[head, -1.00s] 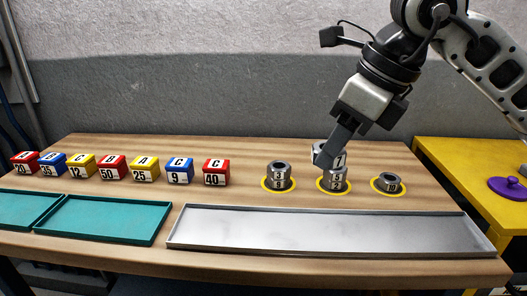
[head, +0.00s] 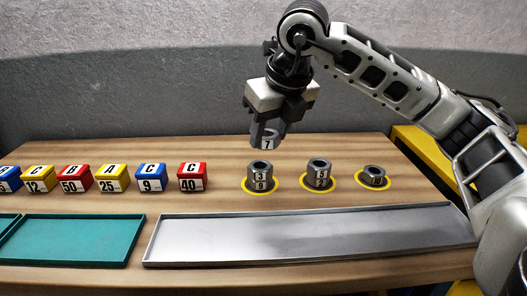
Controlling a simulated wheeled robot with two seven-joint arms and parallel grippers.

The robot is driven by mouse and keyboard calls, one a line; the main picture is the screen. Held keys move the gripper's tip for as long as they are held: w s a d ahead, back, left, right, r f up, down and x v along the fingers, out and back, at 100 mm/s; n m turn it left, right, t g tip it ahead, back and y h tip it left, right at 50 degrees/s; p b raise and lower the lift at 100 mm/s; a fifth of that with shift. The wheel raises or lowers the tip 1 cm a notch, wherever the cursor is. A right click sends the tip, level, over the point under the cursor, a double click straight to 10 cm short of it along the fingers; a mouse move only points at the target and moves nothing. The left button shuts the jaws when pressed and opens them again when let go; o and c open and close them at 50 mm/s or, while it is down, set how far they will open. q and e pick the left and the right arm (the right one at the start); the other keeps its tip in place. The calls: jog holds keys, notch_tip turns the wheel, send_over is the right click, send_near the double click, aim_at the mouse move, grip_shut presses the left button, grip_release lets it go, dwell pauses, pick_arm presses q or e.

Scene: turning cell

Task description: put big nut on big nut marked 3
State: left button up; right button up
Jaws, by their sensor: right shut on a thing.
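My right gripper (head: 266,125) comes down from above and is shut on a big grey nut marked 7 (head: 267,142). The held nut is in the air, just above the left nut stack and apart from it. That stack has the big nut marked 3 (head: 260,172) on top of a nut marked 9 (head: 260,185), inside a yellow ring. My left gripper is not in view.
A middle stack has a nut marked 5 (head: 319,170) on top. A single low nut (head: 373,176) sits in the right ring. Coloured lettered blocks (head: 193,177) stand in a row at left. A grey tray (head: 310,251) and teal trays (head: 85,241) lie in front.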

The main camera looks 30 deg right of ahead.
aim_at(264, 168)
jog(key=shift+w+f, duration=0.6)
jog(key=x, duration=0.3)
jog(key=shift+s+f, duration=0.15)
jog(key=shift+f, duration=0.1)
jog(key=shift+a+f, duration=0.1)
jog(key=shift+f, duration=0.25)
jog(key=shift+f, duration=0.1)
jog(key=o, duration=1.1)
jog(key=shift+f, duration=0.1)
jog(key=shift+r, duration=0.25)
jog(key=v, duration=1.2)
jog(key=shift+p, duration=0.3)
